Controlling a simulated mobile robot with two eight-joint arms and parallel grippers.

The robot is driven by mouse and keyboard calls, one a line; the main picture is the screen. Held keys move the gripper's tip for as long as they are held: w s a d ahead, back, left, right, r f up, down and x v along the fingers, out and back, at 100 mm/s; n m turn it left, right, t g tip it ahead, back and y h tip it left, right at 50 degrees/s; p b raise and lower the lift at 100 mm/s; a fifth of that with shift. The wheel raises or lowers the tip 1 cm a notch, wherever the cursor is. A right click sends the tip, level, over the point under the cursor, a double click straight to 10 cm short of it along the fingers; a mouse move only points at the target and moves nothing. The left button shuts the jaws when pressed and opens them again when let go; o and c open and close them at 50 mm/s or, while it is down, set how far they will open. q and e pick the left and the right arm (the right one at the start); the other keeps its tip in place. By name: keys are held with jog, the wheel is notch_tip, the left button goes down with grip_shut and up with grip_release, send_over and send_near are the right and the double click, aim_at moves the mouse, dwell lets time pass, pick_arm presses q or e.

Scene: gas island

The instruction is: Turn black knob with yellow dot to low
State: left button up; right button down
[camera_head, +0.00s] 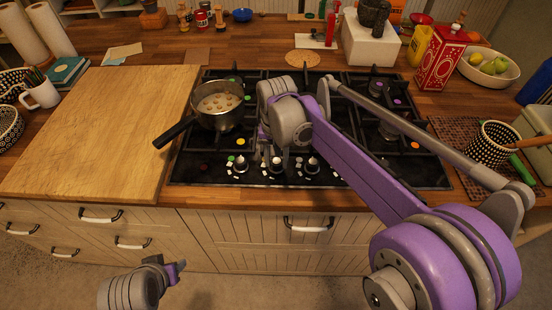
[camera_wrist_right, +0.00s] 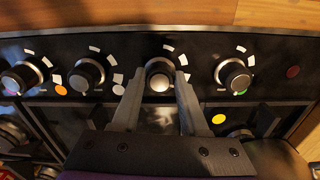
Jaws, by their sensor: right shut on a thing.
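A row of black knobs with pale metal rims lines the front of the black gas hob (camera_head: 210,172). My right gripper (camera_wrist_right: 160,82) is shut on one black knob (camera_wrist_right: 160,68), with a finger on each side of it; white marks fan around this knob. In the head view this knob (camera_head: 276,165) is second from the left, and my wrist partly covers the area behind it. A yellow dot (camera_wrist_right: 219,119) shows on the hob beside the right finger. Any dot right at the held knob is hidden. My left gripper (camera_head: 177,271) is low in front of the drawers, its fingers unclear.
Another knob with a green dot (camera_wrist_right: 233,75) is close to the right finger in the wrist view. A pot (camera_head: 220,105) stands on the left burner, its handle (camera_head: 175,132) reaching over the wooden board (camera_head: 100,135). A checkered cup (camera_head: 492,147) stands right of the hob.

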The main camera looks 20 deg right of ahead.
jog(key=n, duration=0.4)
jog(key=shift+n, duration=0.4)
jog(key=n, duration=0.4)
jog(key=shift+d, duration=0.15)
jog(key=n, duration=0.5)
jog(key=shift+w, duration=0.1)
jog(key=shift+n, duration=1.8)
jog(key=shift+c, duration=2.1)
grip_release()
